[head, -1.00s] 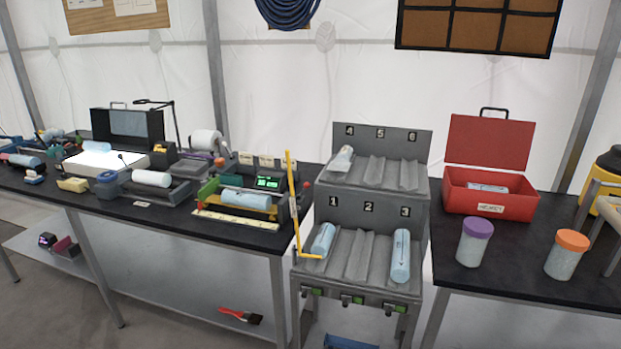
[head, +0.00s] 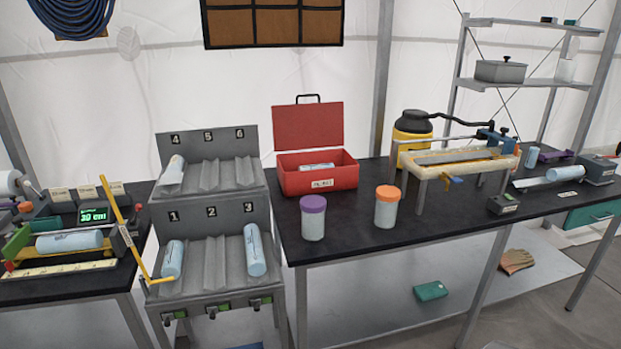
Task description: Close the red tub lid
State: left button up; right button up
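The red tub (head: 320,181) stands on the black table in the middle of the head view, with a white label on its front. Its red lid (head: 308,127) stands open and upright at the back, with a dark handle on its top edge. A pale cylinder (head: 317,167) lies inside the tub. Neither of my grippers is in view.
A jar with a purple lid (head: 313,218) and a jar with an orange lid (head: 387,207) stand in front and to the right of the tub. A grey numbered rack (head: 212,220) stands left. A yellow container (head: 411,136) and a trough stand right.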

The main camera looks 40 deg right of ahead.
aim_at(297, 126)
jog(key=z, duration=1.35)
jog(key=i+l+z, duration=0.1)
jog(key=l+z, duration=0.15)
jog(key=l, duration=0.2)
jog(key=i+l+z, duration=0.15)
jog(key=l+z, duration=0.15)
jog(key=l, duration=0.1)
